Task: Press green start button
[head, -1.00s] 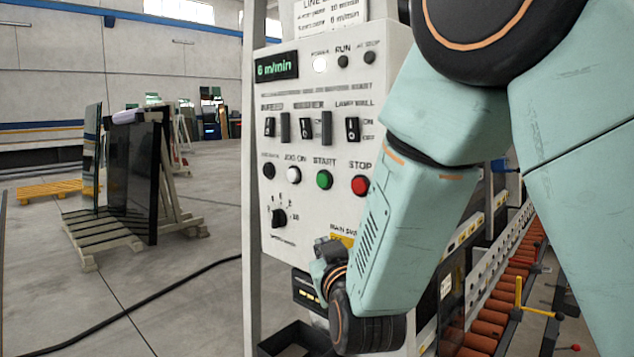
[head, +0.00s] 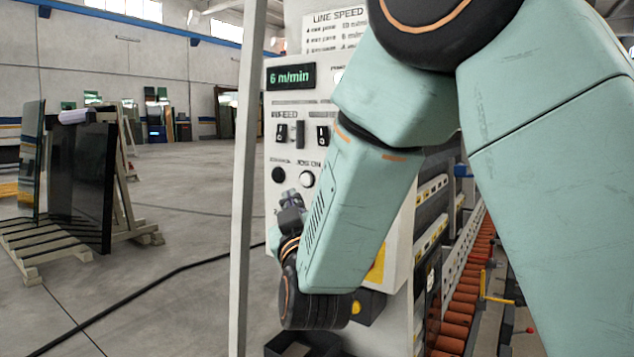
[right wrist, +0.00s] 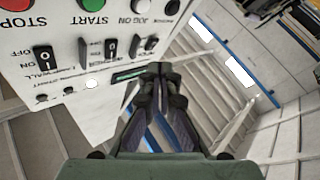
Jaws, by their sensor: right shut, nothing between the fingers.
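The green START button (right wrist: 92,4) shows at the top edge of the right wrist view, on the white control panel (right wrist: 60,70), which appears upside down there. In the head view my right arm hides this button. The panel (head: 290,112) stands upright in the head view, partly behind the arm. My right gripper (head: 291,197) is shut and empty, below the white JOG ON button (head: 306,179). In the right wrist view the right gripper's (right wrist: 159,70) fingertips meet near the panel's edge. Touch with the panel cannot be told. My left gripper is out of view.
The red STOP button (right wrist: 18,5) is beside START. Black switches (right wrist: 45,60) stick out of the panel. A grey post (head: 243,180) stands left of the panel. An orange roller conveyor (head: 460,305) runs at right.

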